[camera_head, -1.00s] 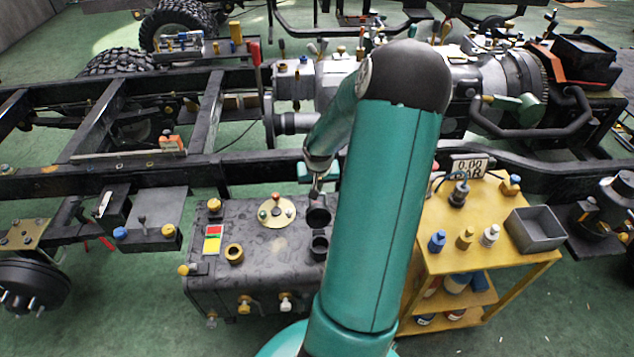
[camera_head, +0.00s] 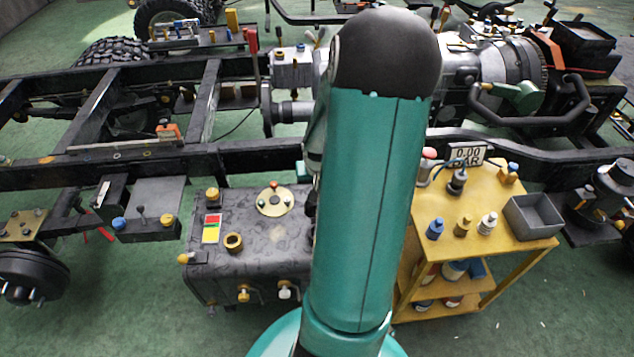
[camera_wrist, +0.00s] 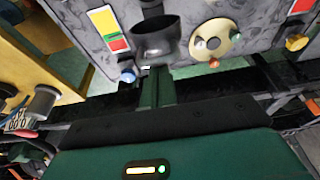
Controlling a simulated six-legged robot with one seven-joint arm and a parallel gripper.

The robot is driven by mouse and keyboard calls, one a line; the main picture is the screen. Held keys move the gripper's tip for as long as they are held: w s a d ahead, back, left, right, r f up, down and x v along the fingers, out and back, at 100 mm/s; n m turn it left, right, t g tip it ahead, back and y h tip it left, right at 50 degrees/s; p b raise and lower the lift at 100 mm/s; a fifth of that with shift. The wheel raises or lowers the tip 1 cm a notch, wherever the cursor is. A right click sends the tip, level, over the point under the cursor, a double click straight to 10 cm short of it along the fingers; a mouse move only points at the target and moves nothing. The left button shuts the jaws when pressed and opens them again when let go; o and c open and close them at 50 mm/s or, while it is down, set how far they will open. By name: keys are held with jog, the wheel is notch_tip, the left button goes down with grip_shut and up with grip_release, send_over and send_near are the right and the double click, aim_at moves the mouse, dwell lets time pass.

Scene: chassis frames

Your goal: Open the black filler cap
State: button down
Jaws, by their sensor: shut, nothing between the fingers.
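The black filler cap (camera_wrist: 155,38) shows in the wrist view as a dark, round, cup-like piece on the grey tank (camera_wrist: 180,15). In the head view my arm covers the cap area at the right end of the tank (camera_head: 262,255). My gripper (camera_wrist: 157,70) shows in the wrist view just below the cap, its narrow fingers together and empty. They look close to the cap, but I cannot tell whether they touch it. My arm hides the fingertips in the head view.
A round plate with small knobs (camera_wrist: 213,40) and a coloured label (camera_wrist: 107,25) flank the cap. A yellow cart (camera_head: 490,205) with bottles and a grey bin (camera_head: 534,222) stands right of the tank. The dark chassis rail (camera_head: 120,172) runs behind the tank.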

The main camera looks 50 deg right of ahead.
jog(key=v, duration=1.4)
